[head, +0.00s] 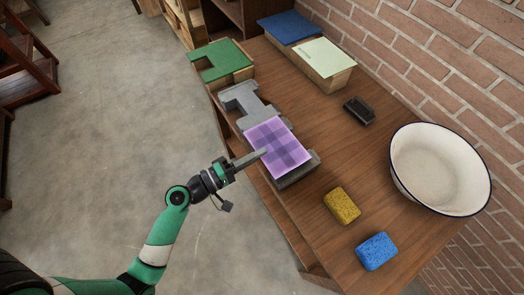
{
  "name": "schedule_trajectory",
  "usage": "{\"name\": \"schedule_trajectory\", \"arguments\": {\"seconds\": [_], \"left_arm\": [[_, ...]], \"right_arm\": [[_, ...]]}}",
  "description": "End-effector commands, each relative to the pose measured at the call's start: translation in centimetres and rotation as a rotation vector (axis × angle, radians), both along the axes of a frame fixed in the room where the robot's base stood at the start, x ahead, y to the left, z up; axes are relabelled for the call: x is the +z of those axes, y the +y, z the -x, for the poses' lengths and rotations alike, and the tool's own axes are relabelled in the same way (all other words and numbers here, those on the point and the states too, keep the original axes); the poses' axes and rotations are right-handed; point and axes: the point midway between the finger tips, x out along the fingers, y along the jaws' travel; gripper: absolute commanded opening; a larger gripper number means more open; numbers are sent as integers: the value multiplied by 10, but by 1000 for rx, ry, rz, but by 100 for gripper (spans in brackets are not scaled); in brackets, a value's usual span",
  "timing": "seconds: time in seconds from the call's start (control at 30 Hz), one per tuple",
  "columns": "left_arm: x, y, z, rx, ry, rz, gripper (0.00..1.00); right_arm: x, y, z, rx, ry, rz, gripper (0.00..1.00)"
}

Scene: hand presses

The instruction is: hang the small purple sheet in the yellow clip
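The small purple sheet (287,143) has darker crossing bands. It is at the front part of a grey press (301,173), covering much of it; whether it rests flat there or is slightly raised is unclear. My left gripper (264,152) reaches in from the left, and its narrow fingers overlap the sheet's left edge. The fingers look like a single bar from this angle, so I cannot tell whether they pinch the sheet or only lie over it. I see no yellow clip in this view. My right gripper is out of view.
The wooden bench (310,225) also holds a yellow sponge (341,205), a blue sponge (376,251), a white basin (440,170) and a dark brush-like block (359,111). Behind stand a green-topped block (222,62), a pale green sheet (323,57) and a blue sheet (290,27). A brick wall bounds the right.

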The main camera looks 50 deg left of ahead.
Motion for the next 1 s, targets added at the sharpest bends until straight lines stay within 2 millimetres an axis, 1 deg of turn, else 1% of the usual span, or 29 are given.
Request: {"name": "schedule_trajectory", "arguments": {"seconds": [0.6, 0.73, 1.0], "left_arm": [[20, 10, 45, 1, 0, 0, 0], [21, 10, 49, 0, 1, 0, 0], [21, 7, 46, -9, 0, 0, 0]], "right_arm": [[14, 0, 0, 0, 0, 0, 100], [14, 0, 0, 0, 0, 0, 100], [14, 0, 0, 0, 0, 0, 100]]}}
